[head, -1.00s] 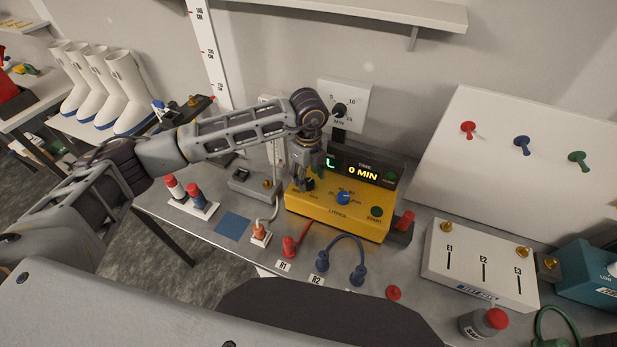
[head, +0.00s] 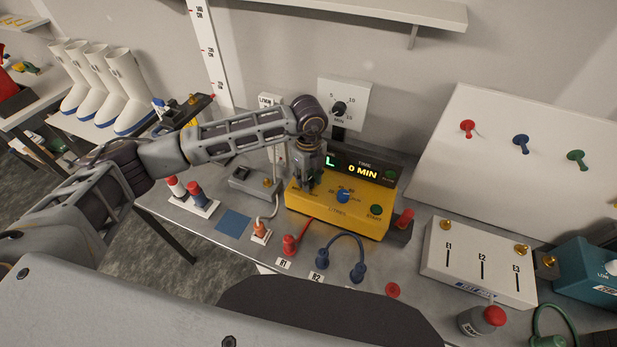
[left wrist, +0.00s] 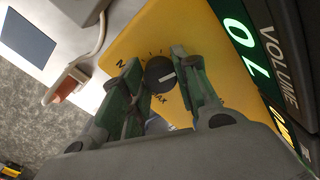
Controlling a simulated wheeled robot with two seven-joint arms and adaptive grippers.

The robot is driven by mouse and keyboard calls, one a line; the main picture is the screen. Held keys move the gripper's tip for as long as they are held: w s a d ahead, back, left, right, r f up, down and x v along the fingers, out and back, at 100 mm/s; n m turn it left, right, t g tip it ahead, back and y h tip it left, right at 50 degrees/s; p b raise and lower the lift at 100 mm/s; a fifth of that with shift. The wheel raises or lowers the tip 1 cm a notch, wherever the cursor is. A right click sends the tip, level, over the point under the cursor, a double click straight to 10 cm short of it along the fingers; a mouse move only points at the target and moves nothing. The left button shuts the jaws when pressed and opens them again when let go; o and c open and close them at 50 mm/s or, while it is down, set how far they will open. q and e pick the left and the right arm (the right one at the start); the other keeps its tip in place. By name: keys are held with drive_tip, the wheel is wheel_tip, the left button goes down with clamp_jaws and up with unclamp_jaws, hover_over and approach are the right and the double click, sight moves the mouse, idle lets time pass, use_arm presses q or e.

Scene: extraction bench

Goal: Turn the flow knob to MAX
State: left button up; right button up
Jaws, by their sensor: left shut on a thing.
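The flow knob (left wrist: 159,73) is a small dark round knob with a white pointer line, on the sloping face of a yellow unit (head: 365,222). My left gripper (left wrist: 160,62) has its two green-grey fingers on either side of the knob, shut on it; in the head view the gripper (head: 309,186) comes down over the unit's left end and hides the knob. In the left wrist view the pointer line faces right, toward the right finger. The MAX lettering (left wrist: 159,99) is just below the knob, partly covered, and a letter M shows to its left. My right gripper is not in view.
A blue knob (head: 343,197) and a green START button (head: 376,210) sit on the same face. A dark display (head: 362,170) reading 0 MIN stands behind. Red (head: 290,244) and blue (head: 322,257) plugs are in front, and a grey switch box (head: 253,184) is at left.

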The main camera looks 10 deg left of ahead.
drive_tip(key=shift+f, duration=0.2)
